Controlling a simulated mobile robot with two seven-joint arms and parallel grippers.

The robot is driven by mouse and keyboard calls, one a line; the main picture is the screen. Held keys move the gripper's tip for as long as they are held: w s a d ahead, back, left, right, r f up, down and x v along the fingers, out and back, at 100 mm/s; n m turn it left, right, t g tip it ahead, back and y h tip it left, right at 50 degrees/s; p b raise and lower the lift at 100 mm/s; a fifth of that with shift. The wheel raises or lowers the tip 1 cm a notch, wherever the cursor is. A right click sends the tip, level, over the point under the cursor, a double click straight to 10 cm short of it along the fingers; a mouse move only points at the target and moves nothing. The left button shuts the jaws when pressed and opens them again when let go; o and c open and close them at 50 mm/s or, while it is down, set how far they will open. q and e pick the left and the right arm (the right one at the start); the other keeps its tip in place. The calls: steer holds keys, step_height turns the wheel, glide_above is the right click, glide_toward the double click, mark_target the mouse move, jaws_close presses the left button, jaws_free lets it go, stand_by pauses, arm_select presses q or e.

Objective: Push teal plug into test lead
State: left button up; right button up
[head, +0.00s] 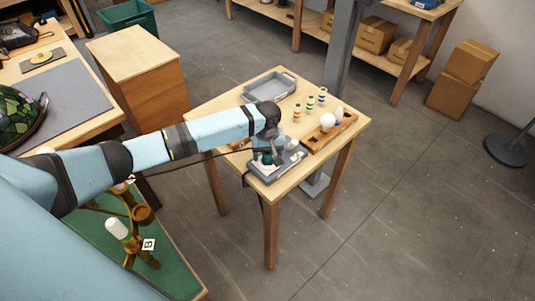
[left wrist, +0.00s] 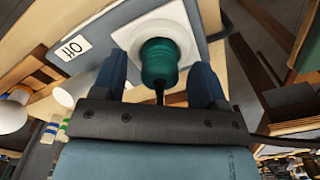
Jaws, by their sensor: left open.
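The teal plug (left wrist: 158,62) sits against a round white socket (left wrist: 150,30) on a grey box (left wrist: 92,40) with an "Off" label. A dark cord leaves its near end. My left gripper (left wrist: 160,78) is open, with one blue finger on each side of the plug. The fingers look apart from it. In the head view the plug (head: 267,158) shows small beside the gripper, at the grey box (head: 268,177) on the small wooden table. I cannot tell how deep the plug sits, nor which part is the test lead. My right gripper is out of view.
The small table (head: 225,112) also bears a grey tray (head: 270,86), several small banded bottles and a wooden holder (head: 328,135) with a white bulb (head: 327,121). A black cable (head: 190,158) runs to the table from the left.

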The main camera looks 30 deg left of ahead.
arm_select(q)
step_height(320, 180, up, 13)
steer(key=shift+r+b, duration=0.2)
steer(key=shift+b, duration=0.25)
